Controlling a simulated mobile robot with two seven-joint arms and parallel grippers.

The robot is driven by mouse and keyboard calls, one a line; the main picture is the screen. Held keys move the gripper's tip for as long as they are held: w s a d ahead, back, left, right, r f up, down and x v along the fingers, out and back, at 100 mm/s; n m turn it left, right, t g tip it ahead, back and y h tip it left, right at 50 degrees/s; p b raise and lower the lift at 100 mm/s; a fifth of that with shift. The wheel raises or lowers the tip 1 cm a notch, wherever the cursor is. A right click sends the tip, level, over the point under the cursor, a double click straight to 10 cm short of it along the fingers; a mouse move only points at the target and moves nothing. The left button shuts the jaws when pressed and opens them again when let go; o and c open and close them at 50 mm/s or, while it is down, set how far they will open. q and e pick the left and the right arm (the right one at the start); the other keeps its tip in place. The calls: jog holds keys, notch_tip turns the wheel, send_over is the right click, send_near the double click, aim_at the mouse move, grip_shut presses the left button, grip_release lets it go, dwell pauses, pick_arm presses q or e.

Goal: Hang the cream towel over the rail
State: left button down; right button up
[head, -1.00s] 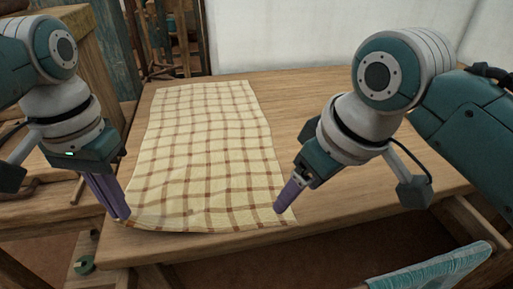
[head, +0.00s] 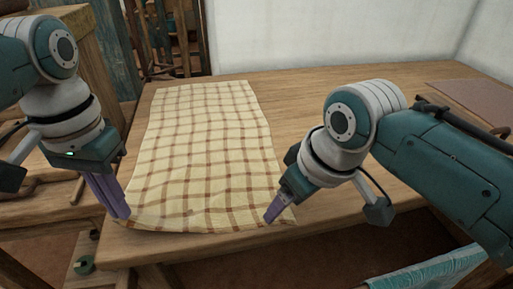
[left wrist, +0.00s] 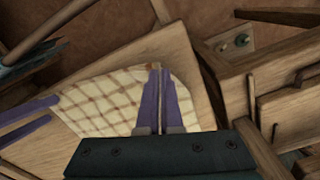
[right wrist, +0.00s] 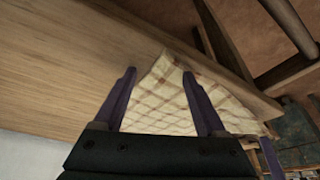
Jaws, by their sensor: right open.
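The cream towel (head: 205,150) with brown checks lies spread flat on the wooden table, its near edge at the table's front edge. My left gripper (head: 122,217) is at the towel's near left corner. In the left wrist view its fingers (left wrist: 160,68) are close together on the towel (left wrist: 105,95), pinching its edge. My right gripper (head: 268,221) is at the near right corner. In the right wrist view its fingers (right wrist: 159,73) are open, with the towel corner (right wrist: 165,90) between them. I cannot make out the rail for certain.
The wooden table (head: 340,100) is bare to the right of the towel, with a brown flat piece (head: 480,95) at the far right. A turquoise cloth (head: 425,272) shows low at the front right. Wooden loom parts (head: 85,40) stand at the left.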

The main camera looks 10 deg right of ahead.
jog(key=shift+s+d+f, duration=0.1)
jog(key=shift+d+f, duration=0.05)
jog(key=c, duration=1)
jog(key=shift+d, duration=0.1)
grip_shut()
jog(key=shift+r, duration=2.55)
